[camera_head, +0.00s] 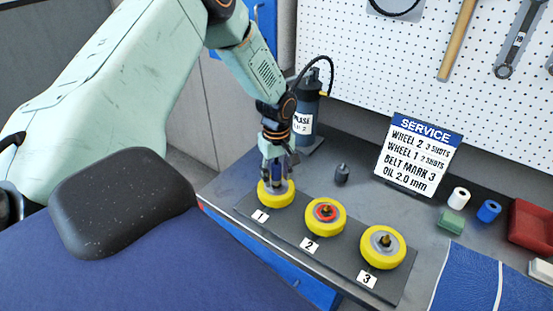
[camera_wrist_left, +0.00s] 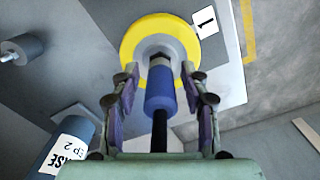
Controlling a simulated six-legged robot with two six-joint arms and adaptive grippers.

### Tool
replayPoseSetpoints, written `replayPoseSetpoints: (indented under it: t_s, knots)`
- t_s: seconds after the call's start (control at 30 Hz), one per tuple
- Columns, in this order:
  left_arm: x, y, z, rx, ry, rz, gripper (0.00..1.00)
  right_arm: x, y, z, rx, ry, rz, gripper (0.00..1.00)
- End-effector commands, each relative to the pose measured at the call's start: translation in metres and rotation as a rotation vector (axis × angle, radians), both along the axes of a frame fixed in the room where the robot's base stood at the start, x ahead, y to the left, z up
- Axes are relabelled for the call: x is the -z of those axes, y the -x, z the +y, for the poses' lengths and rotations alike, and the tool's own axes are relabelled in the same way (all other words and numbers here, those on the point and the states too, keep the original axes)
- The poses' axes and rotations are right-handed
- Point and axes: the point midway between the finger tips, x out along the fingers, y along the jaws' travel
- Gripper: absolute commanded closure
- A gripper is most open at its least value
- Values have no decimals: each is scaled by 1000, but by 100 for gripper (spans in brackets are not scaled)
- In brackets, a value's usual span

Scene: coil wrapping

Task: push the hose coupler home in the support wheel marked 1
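The yellow support wheel marked 1 (camera_head: 276,199) sits at the left end of the dark plate; it also shows in the left wrist view (camera_wrist_left: 132,42). The blue hose coupler (camera_wrist_left: 160,90) stands at the wheel's grey hub, its black hose (camera_wrist_left: 159,131) running back toward my palm. How deep it sits cannot be told. My left gripper (camera_head: 280,167) points down over this wheel. Its fingers (camera_wrist_left: 160,72) are spread on both sides of the coupler, with gaps showing. In the head view the fingers mostly hide the coupler. My right gripper is out of view.
Wheels 2 (camera_head: 326,217) and 3 (camera_head: 383,247) stand to the right on the same plate (camera_head: 347,249). A grease bottle (camera_head: 306,115) stands behind my gripper. A small dark fitting (camera_head: 342,174) and a service sign (camera_head: 418,155) are farther right.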

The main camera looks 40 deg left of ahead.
Motion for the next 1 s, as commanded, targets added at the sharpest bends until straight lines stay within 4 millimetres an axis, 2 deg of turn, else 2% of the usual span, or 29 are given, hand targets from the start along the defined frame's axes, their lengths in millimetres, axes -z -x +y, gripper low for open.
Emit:
replayPoseSetpoints:
  t_s: [0.3,0.43,0.57,0.8,1.0]
  knots:
    - [0,0,0,0,1,0,49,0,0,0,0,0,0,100]
    - [-9,0,0,0,1,-1,49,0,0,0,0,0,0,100]
    - [-30,-1,0,0,1,-4,49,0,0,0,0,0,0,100]
    - [-80,-1,0,0,1,-4,49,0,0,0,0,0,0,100]
    - [-109,-1,0,0,1,-2,49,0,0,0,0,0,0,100]
